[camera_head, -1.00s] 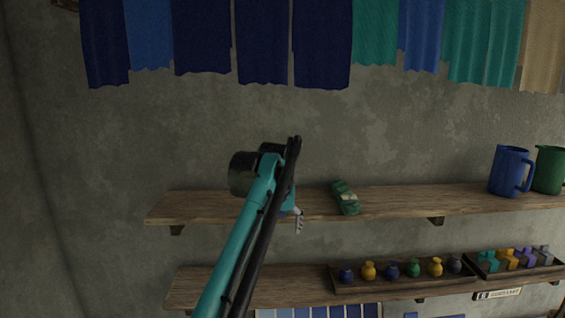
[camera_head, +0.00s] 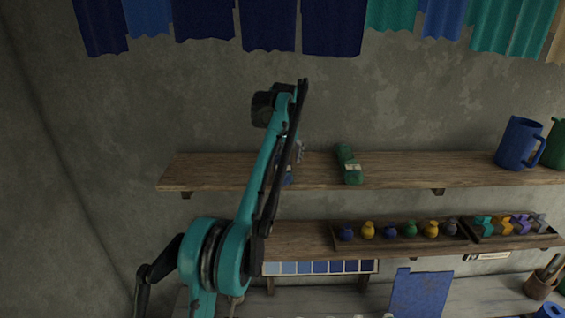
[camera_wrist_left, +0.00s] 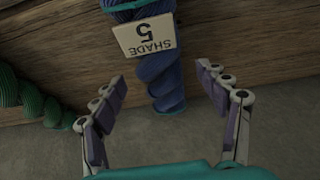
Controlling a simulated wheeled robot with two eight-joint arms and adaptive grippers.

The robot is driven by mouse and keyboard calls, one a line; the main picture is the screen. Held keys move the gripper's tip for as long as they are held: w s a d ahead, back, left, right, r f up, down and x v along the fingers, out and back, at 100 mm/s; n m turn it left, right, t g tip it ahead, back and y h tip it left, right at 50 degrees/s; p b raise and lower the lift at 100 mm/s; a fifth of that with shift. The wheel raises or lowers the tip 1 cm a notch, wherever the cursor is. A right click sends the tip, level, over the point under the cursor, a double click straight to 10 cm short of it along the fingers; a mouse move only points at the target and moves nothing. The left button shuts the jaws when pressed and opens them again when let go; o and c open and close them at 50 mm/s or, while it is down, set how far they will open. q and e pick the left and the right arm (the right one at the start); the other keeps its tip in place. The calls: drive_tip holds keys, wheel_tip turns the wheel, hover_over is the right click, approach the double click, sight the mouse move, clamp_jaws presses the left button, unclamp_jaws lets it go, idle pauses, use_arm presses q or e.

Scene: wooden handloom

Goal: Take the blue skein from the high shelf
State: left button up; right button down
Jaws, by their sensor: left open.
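The blue skein (camera_wrist_left: 158,75) shows in the left wrist view with a pale tag reading "SHADE 5" and a teal band. It lies on the wooden high shelf (camera_head: 415,172). In the head view only a small blue part (camera_head: 288,180) shows beside my arm, which hides the rest. My left gripper (camera_wrist_left: 165,100) is open, with its fingers on either side of the skein's near end in the wrist view. I cannot tell whether they touch it. In the head view a fingertip of my left gripper (camera_head: 299,152) shows past the arm. My right gripper is not in view.
A green skein (camera_head: 349,165) lies right of the blue one on the same shelf. A blue jug (camera_head: 519,143) and a green jug (camera_head: 556,146) stand at its right end. The lower shelf (camera_head: 292,238) holds trays of small coloured pots and pieces. Dyed cloths (camera_head: 267,25) hang above.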

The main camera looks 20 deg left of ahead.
use_arm(q)
drive_tip(key=shift+x, duration=0.8)
drive_tip(key=shift+s+r, duration=0.1)
drive_tip(key=c, duration=1.3)
drive_tip(key=shift+c, duration=0.2)
